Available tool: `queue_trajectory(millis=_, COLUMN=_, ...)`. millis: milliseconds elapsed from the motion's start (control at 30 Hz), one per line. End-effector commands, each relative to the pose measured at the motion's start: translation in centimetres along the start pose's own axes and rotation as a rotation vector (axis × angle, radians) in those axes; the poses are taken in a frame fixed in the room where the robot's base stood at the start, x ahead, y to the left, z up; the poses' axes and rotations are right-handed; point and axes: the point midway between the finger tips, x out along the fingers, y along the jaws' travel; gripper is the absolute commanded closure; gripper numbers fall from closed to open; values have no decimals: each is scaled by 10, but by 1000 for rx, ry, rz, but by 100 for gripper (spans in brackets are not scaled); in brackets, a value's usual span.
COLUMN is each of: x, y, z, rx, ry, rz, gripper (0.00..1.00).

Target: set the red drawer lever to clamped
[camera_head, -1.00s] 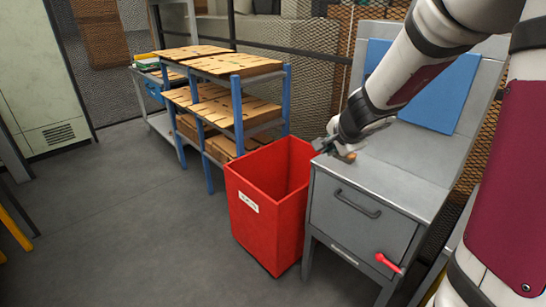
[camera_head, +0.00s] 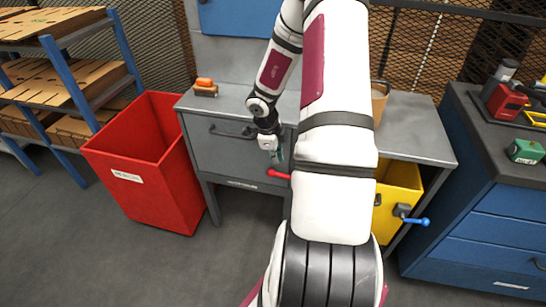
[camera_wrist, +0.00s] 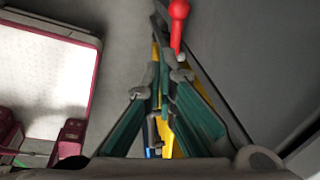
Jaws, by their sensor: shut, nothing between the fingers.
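The red lever (camera_head: 278,174) is on the front of the grey drawer (camera_head: 222,155), low on its right side. Its handle points left in the head view; its pivot is hidden behind my arm. My gripper (camera_head: 277,155) is in front of the drawer, just above the lever's handle in the head view. In the wrist view my gripper (camera_wrist: 165,78) has its fingertips together with nothing between them. I cannot tell whether it touches the lever.
A red bin (camera_head: 155,170) stands left of the drawer. An orange-topped block (camera_head: 205,88) lies on the bench top. A yellow bin (camera_head: 400,186) and a blue lever (camera_head: 418,221) are on the right, near a blue cabinet (camera_head: 470,225). Floor is clear in front of the drawer.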

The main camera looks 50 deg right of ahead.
Motion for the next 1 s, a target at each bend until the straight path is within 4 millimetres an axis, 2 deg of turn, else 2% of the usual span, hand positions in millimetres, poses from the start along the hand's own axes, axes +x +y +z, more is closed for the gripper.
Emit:
queue_trajectory(millis=33, x=14, y=1, z=2, rx=-3, ry=1, rz=2, gripper=100)
queue_trajectory(millis=100, x=28, y=1, z=2, rx=-3, ry=0, rz=1, gripper=100)
queue_trajectory(millis=333, x=72, y=1, z=2, rx=-3, ry=0, rz=1, gripper=100)
queue_trajectory(millis=400, x=80, y=-4, z=8, rx=-3, ry=-1, rz=-1, gripper=100)
queue_trajectory(millis=633, x=97, y=-12, z=18, rx=-3, ry=-1, rz=-2, gripper=100)
queue_trajectory(millis=1000, x=99, y=-14, z=20, rx=-3, ry=-1, rz=-2, gripper=100)
